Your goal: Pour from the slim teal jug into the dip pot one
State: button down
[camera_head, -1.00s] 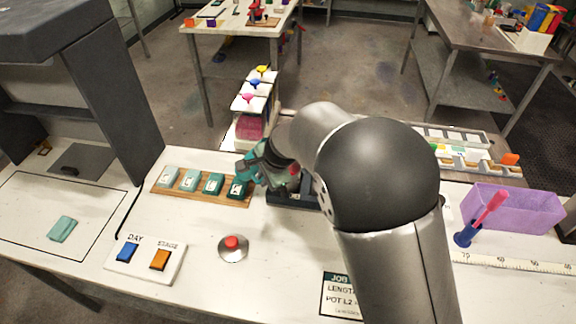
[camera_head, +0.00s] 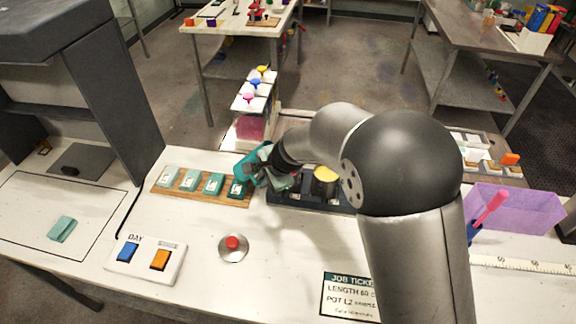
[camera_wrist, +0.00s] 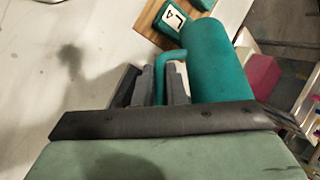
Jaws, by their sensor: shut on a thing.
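The slim teal jug (camera_head: 250,163) is in my gripper (camera_head: 268,172), above the right end of the wooden sample board. In the wrist view the jug (camera_wrist: 218,60) is a teal cylinder, and my gripper's fingers (camera_wrist: 158,85) are shut on its curved handle. The jug looks tilted in the head view. I see no liquid leaving it. A dark rack (camera_head: 312,203) stands just right of the jug, partly hidden by my arm. A pot with a yellow top (camera_head: 326,176) shows in it. I cannot tell which spot is dip pot one.
A wooden board (camera_head: 205,196) holds several teal swatches. A red button (camera_head: 232,242), a switch panel (camera_head: 145,259) and a job ticket (camera_head: 347,297) lie in front. A purple bin (camera_head: 515,212) stands right. The white bench between board and button is clear.

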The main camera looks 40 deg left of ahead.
jog(key=shift+f+y, duration=0.1)
jog(key=shift+y, duration=0.2)
jog(key=shift+a+r+g+y, duration=0.2)
jog(key=shift+r+g+y, duration=0.1)
jog(key=shift+g+y, duration=0.3)
dwell(0.8)
jog(key=shift+s+a+r+g+y+b, duration=0.15)
jog(key=shift+y+b, duration=0.25)
jog(key=shift+b, duration=0.6)
jog(key=shift+r+g+y+b, duration=0.15)
jog(key=shift+y+b, duration=0.25)
jog(key=shift+b, duration=0.55)
jog(key=shift+a+f+g+y+b, duration=0.15)
jog(key=shift+y+b, duration=0.3)
jog(key=shift+b, duration=0.75)
jog(key=shift+d+f+g+y+b, duration=0.2)
jog(key=shift+y+b, duration=0.25)
jog(key=shift+b, duration=0.75)
jog(key=shift+d+r+m+y+b, duration=0.1)
jog(key=shift+r+m+y+b, duration=0.2)
jog(key=shift+b, duration=1.1)
